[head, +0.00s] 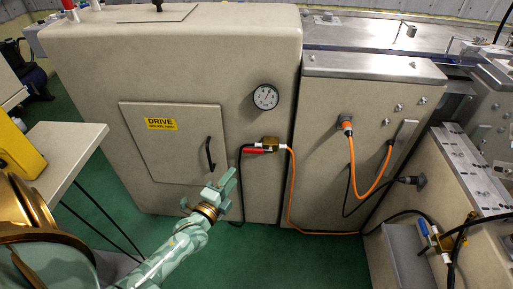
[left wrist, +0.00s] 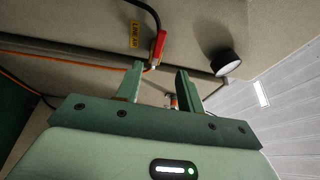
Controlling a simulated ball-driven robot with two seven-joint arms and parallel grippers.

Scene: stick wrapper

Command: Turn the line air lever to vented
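The red line air lever (head: 254,151) lies roughly level beside a brass valve (head: 271,144) on the beige cabinet front, with a black hose on its left and an orange one on its right. In the left wrist view the red lever (left wrist: 159,45) shows beyond the fingertips, by a yellow label (left wrist: 134,34) reading LINE AIR. My left gripper (head: 223,183) is below and left of the lever, apart from it. Its fingers in the left wrist view (left wrist: 160,76) are spread with nothing between them. My right gripper is not in view.
A pressure gauge (head: 266,97) sits above the valve. The DRIVE door (head: 170,145) with a black handle (head: 210,153) is left of it. Orange cables (head: 355,170) hang at the right cabinet. A blue-handled valve (head: 424,229) is far right. A table (head: 65,150) stands left.

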